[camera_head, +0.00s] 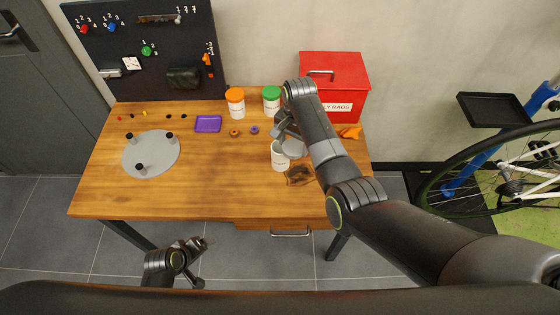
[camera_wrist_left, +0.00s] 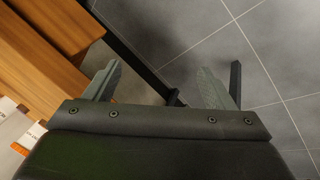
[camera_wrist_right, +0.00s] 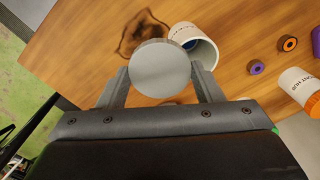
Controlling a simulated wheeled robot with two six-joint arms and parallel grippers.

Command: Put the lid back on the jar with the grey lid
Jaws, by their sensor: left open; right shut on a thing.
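The open white jar (camera_head: 279,157) stands upright on the bench near its right side; it also shows in the right wrist view (camera_wrist_right: 207,55), with its mouth and dark inside visible. The grey lid (camera_head: 293,149) is a round disc held off the jar; in the right wrist view the lid (camera_wrist_right: 160,68) sits between the fingers and overlaps the jar's rim in the picture. My right gripper (camera_head: 284,134) is shut on the lid beside the jar's mouth. My left gripper (camera_head: 203,243) is open and empty, low in front of the bench; its fingers show in the left wrist view (camera_wrist_left: 160,85).
An orange-lidded jar (camera_head: 236,103) and a green-lidded jar (camera_head: 271,100) stand at the back. A red rag box (camera_head: 335,82) is at the back right. A purple tray (camera_head: 208,124) and a grey disc with pegs (camera_head: 158,160) lie left. A dark stain (camera_head: 300,175) is near the jar.

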